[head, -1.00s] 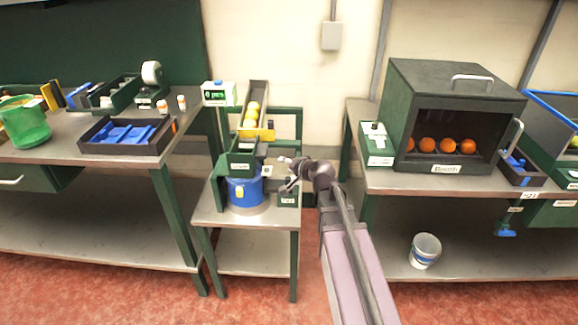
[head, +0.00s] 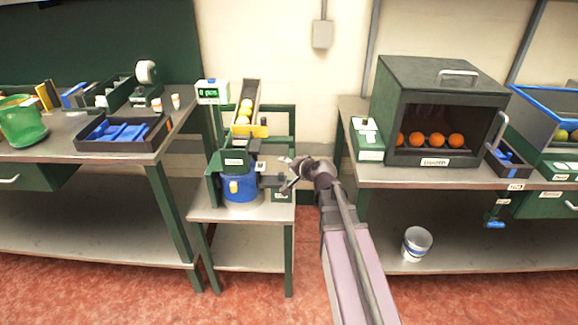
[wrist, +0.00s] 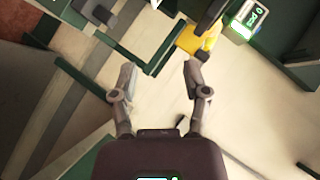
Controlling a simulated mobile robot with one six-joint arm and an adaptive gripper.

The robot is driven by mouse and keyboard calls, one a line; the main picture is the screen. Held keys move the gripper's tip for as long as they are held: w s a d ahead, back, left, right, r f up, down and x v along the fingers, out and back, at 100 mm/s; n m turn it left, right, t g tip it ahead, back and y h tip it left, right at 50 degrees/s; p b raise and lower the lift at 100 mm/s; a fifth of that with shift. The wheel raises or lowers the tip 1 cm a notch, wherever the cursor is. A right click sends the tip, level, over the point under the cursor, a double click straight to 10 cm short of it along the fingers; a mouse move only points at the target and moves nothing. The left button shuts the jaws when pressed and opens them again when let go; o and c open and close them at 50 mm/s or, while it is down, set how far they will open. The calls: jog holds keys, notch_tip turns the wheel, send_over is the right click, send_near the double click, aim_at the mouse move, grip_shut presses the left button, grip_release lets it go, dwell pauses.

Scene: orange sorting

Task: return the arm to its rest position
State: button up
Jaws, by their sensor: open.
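My gripper (head: 285,172) is at the right side of the small middle stand in the head view, just right of the green machine with the blue pot (head: 241,189). It is open and empty. In the wrist view its two fingers (wrist: 160,80) stand apart with only blurred floor and wall between them. A yellow part (wrist: 197,42) shows ahead of the fingers, and a small display (wrist: 244,20) glows green at the upper right. My arm reaches in from the lower right of the head view.
A dark box (head: 441,110) with several oranges stands on the right bench. A white bucket (head: 416,243) sits on the right lower shelf.

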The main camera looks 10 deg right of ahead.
jog(key=shift+s, duration=0.1)
jog(key=s+a+f+n+g+h, duration=0.1)
jog(key=s+a+f+n+g, duration=0.4)
jog(key=s+f+g, duration=0.45)
jog(key=s+d+n+g+h, duration=0.2)
jog(key=s+n+g+h, duration=0.15)
jog(key=s, duration=0.95)
notch_tip(320, 180, up, 14)
jog(key=t+p, duration=0.1)
jog(key=p, duration=1.4)
jog(key=shift+d+m, duration=0.15)
jog(key=shift+m, duration=0.2)
